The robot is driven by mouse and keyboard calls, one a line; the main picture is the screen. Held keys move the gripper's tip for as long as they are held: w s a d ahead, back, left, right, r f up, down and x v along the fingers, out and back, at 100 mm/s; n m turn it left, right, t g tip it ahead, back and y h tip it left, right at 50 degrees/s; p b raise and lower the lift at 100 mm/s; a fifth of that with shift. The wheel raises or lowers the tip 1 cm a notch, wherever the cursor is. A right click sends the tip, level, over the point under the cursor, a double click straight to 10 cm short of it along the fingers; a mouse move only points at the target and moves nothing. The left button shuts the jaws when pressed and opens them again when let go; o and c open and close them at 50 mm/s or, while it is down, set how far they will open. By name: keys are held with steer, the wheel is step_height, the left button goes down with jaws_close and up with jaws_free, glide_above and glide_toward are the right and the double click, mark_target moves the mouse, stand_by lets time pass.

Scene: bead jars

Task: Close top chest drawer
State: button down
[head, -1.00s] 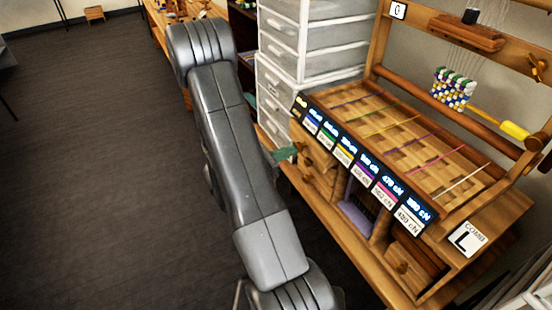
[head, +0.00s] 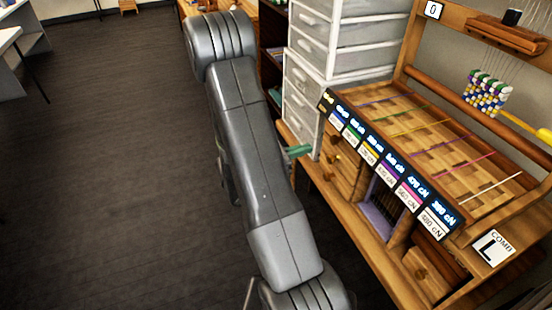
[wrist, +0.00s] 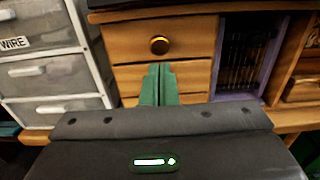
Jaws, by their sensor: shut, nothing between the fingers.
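In the wrist view the fingertips sit just below the knob, over the lower drawer front; contact is not clear. In the head view my gripper (head: 302,150) is just left of the chest drawers (head: 342,160), partly hidden by my arm.
White drawer units (head: 304,80) stand left of the chest, also in the wrist view (wrist: 45,75). A purple compartment (head: 379,215) is on its right. A wooden loom with labelled panel (head: 385,165) is above. Dark floor (head: 110,150) on the left is open.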

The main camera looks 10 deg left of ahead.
mark_target(332, 142)
steer(key=v, duration=0.7)
steer(key=shift+a+b, duration=0.2)
steer(key=shift+b, duration=0.15)
steer(key=shift+d, duration=0.1)
steer(key=p+x, duration=0.1)
steer(key=x, duration=1.3)
steer(key=shift+f+p, duration=0.1)
steer(key=shift+p, duration=0.2)
steer(key=shift+s, duration=0.1)
